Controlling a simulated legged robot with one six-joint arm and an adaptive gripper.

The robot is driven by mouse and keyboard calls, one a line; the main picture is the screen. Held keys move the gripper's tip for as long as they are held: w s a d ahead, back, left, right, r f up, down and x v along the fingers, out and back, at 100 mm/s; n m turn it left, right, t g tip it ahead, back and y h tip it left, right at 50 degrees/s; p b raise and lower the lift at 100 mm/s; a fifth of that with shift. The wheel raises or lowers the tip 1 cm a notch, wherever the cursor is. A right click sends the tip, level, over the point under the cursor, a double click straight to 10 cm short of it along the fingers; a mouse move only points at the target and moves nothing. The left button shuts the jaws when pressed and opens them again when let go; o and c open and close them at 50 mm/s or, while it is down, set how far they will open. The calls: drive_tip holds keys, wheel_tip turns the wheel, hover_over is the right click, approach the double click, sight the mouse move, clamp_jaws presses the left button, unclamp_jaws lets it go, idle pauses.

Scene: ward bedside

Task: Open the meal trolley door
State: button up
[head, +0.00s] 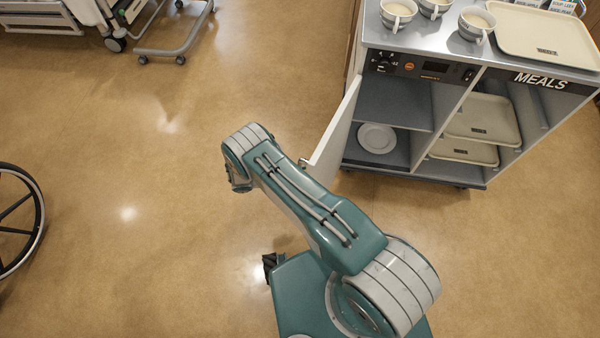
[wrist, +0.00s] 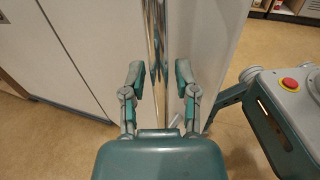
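The meal trolley (head: 485,84) stands at the upper right of the head view, marked MEALS. Its white door (head: 335,130) is swung outward from the left front edge, so the left compartment with a plate shows open. In the wrist view, a shiny upright chrome bar (wrist: 155,40) runs beside a pale panel (wrist: 203,45). My gripper (wrist: 159,74) is open, with one finger on each side of the bar's line. I cannot tell whether either finger touches it. In the head view my arm hides the gripper.
Cups (head: 397,14) and a cream tray (head: 543,36) stand on the trolley top. More trays lie in the right compartment. A wheelchair wheel (head: 16,218) is at the left edge, and a bed (head: 45,15) is at the upper left. The floor between is clear.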

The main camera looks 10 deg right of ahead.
idle(0.3)
drive_tip(key=a, duration=1.2)
drive_tip(key=shift+w, duration=0.4)
drive_tip(key=shift+f, duration=0.1)
